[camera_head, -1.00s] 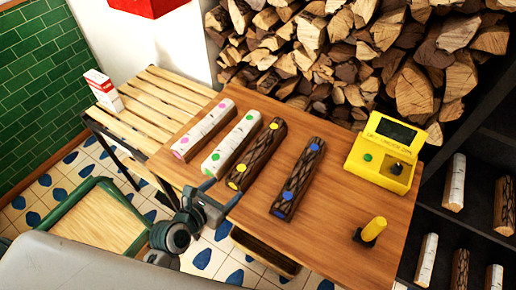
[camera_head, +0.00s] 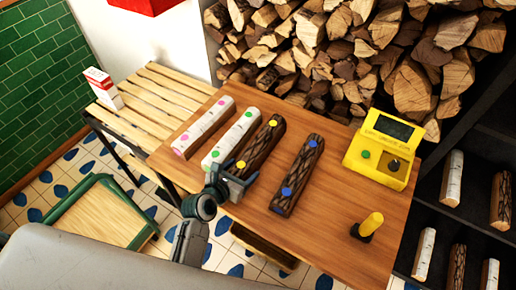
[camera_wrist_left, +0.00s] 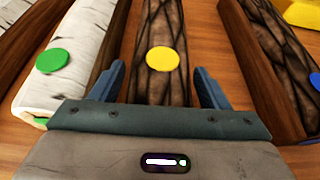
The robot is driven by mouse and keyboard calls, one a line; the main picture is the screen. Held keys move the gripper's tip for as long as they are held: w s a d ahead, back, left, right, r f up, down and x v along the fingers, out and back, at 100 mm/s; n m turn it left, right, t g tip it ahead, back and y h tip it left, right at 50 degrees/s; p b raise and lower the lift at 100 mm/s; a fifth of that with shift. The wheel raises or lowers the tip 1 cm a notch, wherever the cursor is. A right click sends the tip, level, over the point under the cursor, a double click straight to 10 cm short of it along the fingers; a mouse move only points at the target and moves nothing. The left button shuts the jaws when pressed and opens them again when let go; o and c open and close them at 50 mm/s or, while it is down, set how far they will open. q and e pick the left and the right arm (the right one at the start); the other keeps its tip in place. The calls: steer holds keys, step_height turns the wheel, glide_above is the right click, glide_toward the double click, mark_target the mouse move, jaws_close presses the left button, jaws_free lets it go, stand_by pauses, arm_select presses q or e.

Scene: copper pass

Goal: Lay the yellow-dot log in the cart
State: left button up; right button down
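The yellow-dot log (camera_head: 262,143) is dark-barked and lies on the wooden table (camera_head: 335,225), third from the left in a row of logs. In the left wrist view the log (camera_wrist_left: 160,95) runs away from me with a yellow dot on top. My left gripper (camera_head: 236,175) is at the log's near end. In the wrist view its blue fingers (camera_wrist_left: 160,80) are open, one on each side of the log; I cannot tell whether they touch it. The green-framed cart (camera_head: 150,232) with a bare wooden bed stands at the lower left. My right gripper is not in view.
White logs with pink dots (camera_head: 203,126) and green dots (camera_head: 232,138) lie left, a dark blue-dot log (camera_head: 298,175) right. A yellow console (camera_head: 382,150) and a yellow-handled lever (camera_head: 370,225) stand on the right. A slatted bench (camera_head: 165,95) adjoins the table.

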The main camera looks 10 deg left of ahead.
arm_select(q)
steer(key=c, duration=1.1)
steer(key=shift+w+r, duration=0.1)
steer(key=c, duration=0.3)
step_height(320, 180, up, 10)
steer(key=shift+f, duration=0.1)
steer(key=w+a+r+n+y, duration=0.1)
steer(key=r, duration=0.1)
steer(key=w+a+r+n+y, duration=0.1)
steer(key=w+a+r, duration=0.1)
steer(key=r, duration=0.1)
steer(key=w+a+r+n+y, duration=0.1)
steer(key=a+r+y, duration=0.1)
steer(key=r, duration=0.1)
steer(key=shift+w+a+r+n+t, duration=0.2)
steer(key=shift+w+n+t, duration=0.1)
steer(key=shift+w+t, duration=0.1)
steer(key=shift+c, duration=0.2)
steer(key=shift+a+r+y, duration=0.3)
steer(key=shift+r, duration=0.05)
